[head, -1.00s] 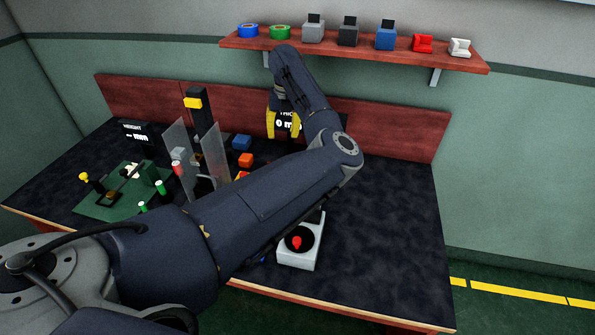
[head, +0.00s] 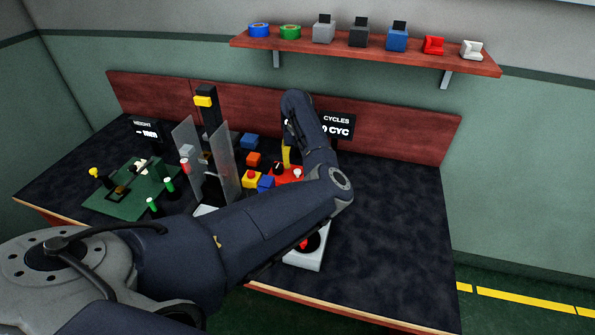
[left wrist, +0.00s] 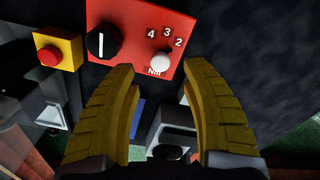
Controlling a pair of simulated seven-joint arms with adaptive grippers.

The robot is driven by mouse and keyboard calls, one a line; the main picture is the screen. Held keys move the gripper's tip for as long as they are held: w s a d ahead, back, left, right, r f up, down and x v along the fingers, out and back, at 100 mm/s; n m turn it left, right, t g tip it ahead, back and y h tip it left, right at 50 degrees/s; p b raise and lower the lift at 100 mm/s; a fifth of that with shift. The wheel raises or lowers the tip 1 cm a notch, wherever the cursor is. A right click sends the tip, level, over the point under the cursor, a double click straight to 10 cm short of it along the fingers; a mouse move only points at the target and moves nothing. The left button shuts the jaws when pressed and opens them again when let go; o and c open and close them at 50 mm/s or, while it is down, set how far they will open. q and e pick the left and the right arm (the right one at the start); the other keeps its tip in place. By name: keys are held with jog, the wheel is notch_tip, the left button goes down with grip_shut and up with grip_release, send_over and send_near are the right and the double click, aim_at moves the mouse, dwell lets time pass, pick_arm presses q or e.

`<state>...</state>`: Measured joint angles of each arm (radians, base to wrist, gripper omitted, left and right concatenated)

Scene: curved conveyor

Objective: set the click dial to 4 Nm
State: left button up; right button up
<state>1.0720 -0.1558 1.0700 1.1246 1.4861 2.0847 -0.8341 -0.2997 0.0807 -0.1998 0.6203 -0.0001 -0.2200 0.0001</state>
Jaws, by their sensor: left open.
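The red panel box (head: 290,175) stands on the table, partly hidden by my left arm in the head view. In the left wrist view, the red panel (left wrist: 128,18) carries a white round dial (left wrist: 160,61) marked 4, 3, 2 and Nm, and a black knob (left wrist: 103,42) with a white line. I cannot tell where the white dial points. My left gripper (left wrist: 163,70) is open, its yellow fingertips on either side of the white dial's lower part, apart from it in the picture. In the head view only one yellow finger (head: 286,157) shows clearly. My right gripper is not in view.
A yellow box with a red button (left wrist: 50,54) stands left of the panel. A white box with a red-topped black knob (head: 306,259) is at the front. Clear upright plates (head: 222,150) and a green board (head: 130,190) are at left. The table's right side is clear.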

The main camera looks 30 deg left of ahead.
aim_at(297, 170)
pick_arm(q)
jog(key=shift+f, duration=2.25)
jog(key=shift+o, duration=0.2)
grip_shut()
